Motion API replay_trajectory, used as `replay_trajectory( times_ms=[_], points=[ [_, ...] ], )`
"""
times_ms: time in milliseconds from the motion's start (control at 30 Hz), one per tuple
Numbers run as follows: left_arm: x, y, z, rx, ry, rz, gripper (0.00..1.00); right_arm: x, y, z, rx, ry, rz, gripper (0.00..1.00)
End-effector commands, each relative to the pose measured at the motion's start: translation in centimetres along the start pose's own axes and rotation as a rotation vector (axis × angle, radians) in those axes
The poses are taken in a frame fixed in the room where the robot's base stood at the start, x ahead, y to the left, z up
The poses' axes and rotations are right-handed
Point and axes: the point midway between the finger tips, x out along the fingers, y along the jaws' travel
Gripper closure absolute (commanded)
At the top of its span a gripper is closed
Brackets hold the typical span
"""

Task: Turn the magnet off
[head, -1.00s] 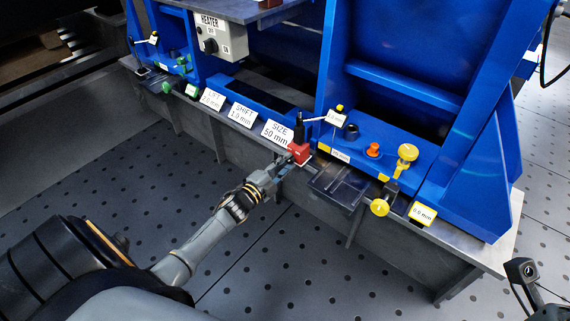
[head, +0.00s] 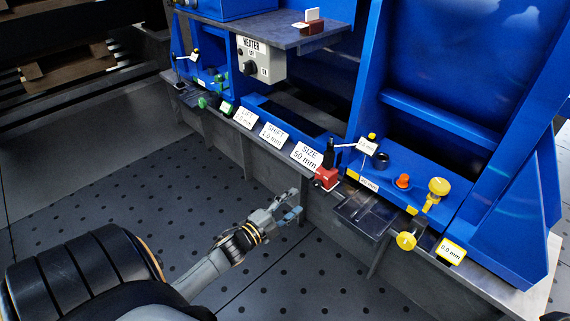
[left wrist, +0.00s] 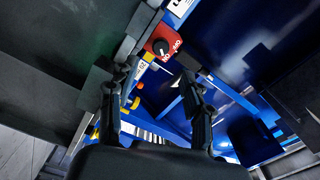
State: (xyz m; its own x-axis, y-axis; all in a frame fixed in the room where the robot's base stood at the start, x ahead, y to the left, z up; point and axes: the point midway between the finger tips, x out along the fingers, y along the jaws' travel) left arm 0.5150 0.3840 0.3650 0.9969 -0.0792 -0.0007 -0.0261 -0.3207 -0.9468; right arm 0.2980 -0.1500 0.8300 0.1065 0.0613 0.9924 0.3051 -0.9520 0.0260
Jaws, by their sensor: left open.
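The magnet is a small red block (head: 326,179) at the front edge of the grey bench, below a black post with a thin arm.
A white SIZE 50 mm card (head: 306,156) stands left of the block. A dark tray (head: 365,209) and yellow knobs (head: 406,240) lie to its right. A heater switch box (head: 259,63) hangs above left. The floor before the bench is clear.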

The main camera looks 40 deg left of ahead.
Motion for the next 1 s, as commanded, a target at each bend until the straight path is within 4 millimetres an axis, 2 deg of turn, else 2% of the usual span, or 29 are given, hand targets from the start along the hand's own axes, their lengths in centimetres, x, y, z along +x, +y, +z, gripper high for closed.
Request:
replay_trajectory(
  times_ms=[100, 267, 867, 967, 1000],
  points=[
    [-1.9, 0.1, 0.0, -0.001, -0.001, 0.001, 0.5, 0.0, 0.0, 0.0, 0.0, 0.001, 0.0, 0.63],
    [-3.0, 0.0, 0.0, 0.0, 0.0, 0.0, 0.5, 0.0, 0.0, 0.0, 0.0, 0.001, 0.0, 0.63],
    [-3.1, 0.0, -0.1, -0.002, 0.002, -0.002, 0.5, 0.0, 0.0, 0.0, 0.0, 0.001, 0.0, 0.63],
    [-2.8, -0.7, -1.7, -0.03, 0.033, -0.021, 0.5, 0.0, 0.0, 0.0, 0.0, -0.002, 0.002, 0.63],
    [-2.6, -1.2, -3.0, -0.055, 0.059, -0.038, 0.5, 0.0, 0.0, 0.0, 0.001, -0.004, 0.002, 0.63]
  ],
)
